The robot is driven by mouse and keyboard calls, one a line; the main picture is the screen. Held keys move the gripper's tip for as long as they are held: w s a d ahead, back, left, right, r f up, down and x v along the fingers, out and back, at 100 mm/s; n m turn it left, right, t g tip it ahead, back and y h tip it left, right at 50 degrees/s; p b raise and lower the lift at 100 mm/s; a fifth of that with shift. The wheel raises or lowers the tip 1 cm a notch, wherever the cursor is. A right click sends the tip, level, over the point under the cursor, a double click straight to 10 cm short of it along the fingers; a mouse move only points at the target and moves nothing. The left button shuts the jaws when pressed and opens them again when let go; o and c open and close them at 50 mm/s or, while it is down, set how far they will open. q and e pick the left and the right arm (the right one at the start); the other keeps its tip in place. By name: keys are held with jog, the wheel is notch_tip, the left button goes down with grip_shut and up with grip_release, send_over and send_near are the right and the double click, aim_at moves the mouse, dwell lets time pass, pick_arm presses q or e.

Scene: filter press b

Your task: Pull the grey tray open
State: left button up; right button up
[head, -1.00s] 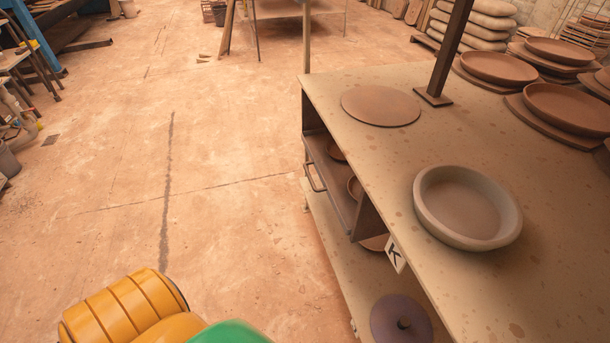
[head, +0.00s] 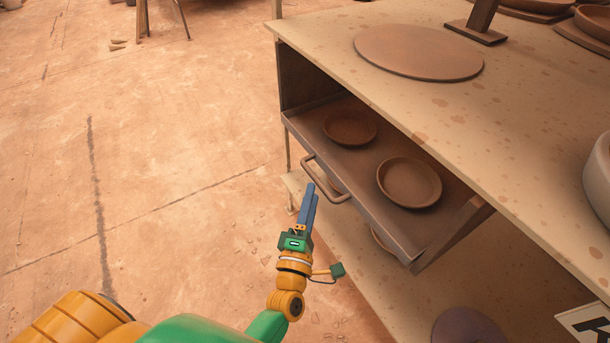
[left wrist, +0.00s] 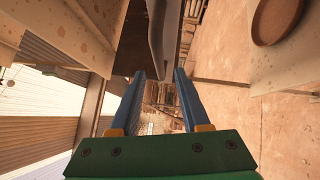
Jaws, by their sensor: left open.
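The grey-brown tray (head: 372,222) sits in the compartment under the table top, its front edge facing the open floor at left. Two brown bowls, one farther back (head: 350,127) and one nearer (head: 409,183), stand in it. A bar handle (head: 324,181) projects from its front. My left gripper (head: 311,190) is open, with its blue fingertips close to the handle in the head view; I cannot tell if they touch. In the left wrist view, a grey curved piece (left wrist: 162,35) stands just beyond the open fingertips (left wrist: 158,73). My right gripper is not in view.
The table top (head: 470,130) overhangs the compartment and carries a round brown board (head: 418,52) and a post base (head: 476,32). A lower shelf holds a purple round piece (head: 468,328). The floor (head: 180,130) left of the tray is clear.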

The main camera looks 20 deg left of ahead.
aim_at(318, 179)
pick_arm(q)
jog(key=w, duration=0.5)
jog(key=shift+w+a+r, duration=0.1)
jog(key=shift+a+r, duration=0.05)
jog(key=shift+r, duration=0.25)
grip_shut()
dwell(0.4)
dwell(0.5)
